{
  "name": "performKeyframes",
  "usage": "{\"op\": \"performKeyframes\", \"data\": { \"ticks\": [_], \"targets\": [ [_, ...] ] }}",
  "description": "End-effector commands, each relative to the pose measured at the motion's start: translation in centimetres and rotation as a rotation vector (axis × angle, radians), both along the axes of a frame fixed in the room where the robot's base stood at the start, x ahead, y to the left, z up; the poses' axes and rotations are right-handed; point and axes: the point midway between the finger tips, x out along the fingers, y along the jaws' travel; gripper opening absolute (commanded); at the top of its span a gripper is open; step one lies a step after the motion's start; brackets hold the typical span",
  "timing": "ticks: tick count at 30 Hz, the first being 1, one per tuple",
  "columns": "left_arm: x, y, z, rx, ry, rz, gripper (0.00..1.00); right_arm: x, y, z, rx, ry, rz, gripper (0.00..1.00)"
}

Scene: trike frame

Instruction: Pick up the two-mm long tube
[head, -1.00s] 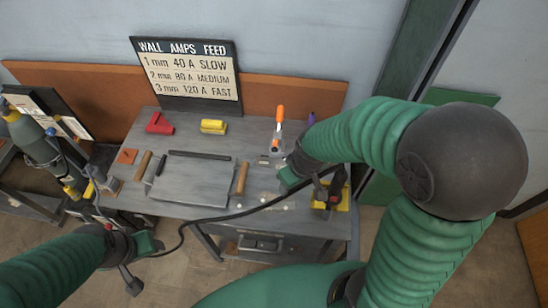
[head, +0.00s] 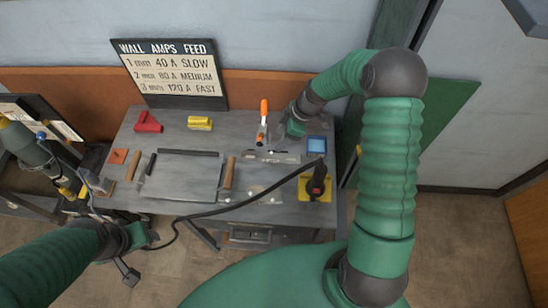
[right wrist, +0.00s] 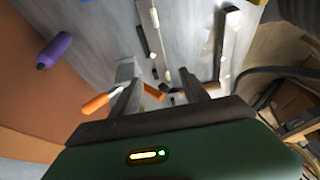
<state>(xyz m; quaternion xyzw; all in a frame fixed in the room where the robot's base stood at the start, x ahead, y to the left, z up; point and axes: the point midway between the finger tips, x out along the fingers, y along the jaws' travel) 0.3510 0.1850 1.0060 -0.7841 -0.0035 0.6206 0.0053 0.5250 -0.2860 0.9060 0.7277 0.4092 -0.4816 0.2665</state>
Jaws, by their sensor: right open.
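A long dark bar or tube (head: 188,152) lies along the back edge of a grey plate on the workbench. A shorter dark piece (head: 150,164) lies left of the plate. I cannot tell which piece is the two-mm long tube. My right gripper (head: 295,128) is over the bench's back right, right of an orange-handled tool (head: 263,120) and apart from the dark bar. In the right wrist view its fingers (right wrist: 160,88) are open, with nothing clearly held and orange handle parts (right wrist: 97,103) near them. My left gripper (head: 138,236) is at the front left, its jaws unclear.
The bench (head: 290,205) also holds a red block (head: 148,122), a yellow block (head: 200,123), wooden handles (head: 229,172), a blue-screened box (head: 316,146) and a yellow stand (head: 315,188). A black cable (head: 235,209) crosses the front. A purple marker (right wrist: 55,50) shows in the right wrist view.

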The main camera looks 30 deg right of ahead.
Motion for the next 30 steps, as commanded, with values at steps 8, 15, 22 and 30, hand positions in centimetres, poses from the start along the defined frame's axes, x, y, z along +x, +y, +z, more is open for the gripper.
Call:
{"op": "performKeyframes", "data": {
  "ticks": [8,15,22,30],
  "targets": [
    [0.0,0.1,-4.4,0.000,0.001,0.001,0.56,1.4,2.6,-6.7,-0.003,0.001,0.003,0.53],
    [0.0,0.1,-5.2,0.000,0.000,0.001,0.56,2.1,3.0,-8.6,0.000,0.000,0.001,0.53],
    [0.0,0.1,-6.9,0.000,0.000,0.001,0.56,3.4,4.4,-12.0,0.000,0.002,0.002,0.53],
    [0.0,0.1,-6.7,0.000,0.000,0.001,0.56,3.4,4.5,-11.8,-0.002,0.000,0.001,0.44]
  ]
}}
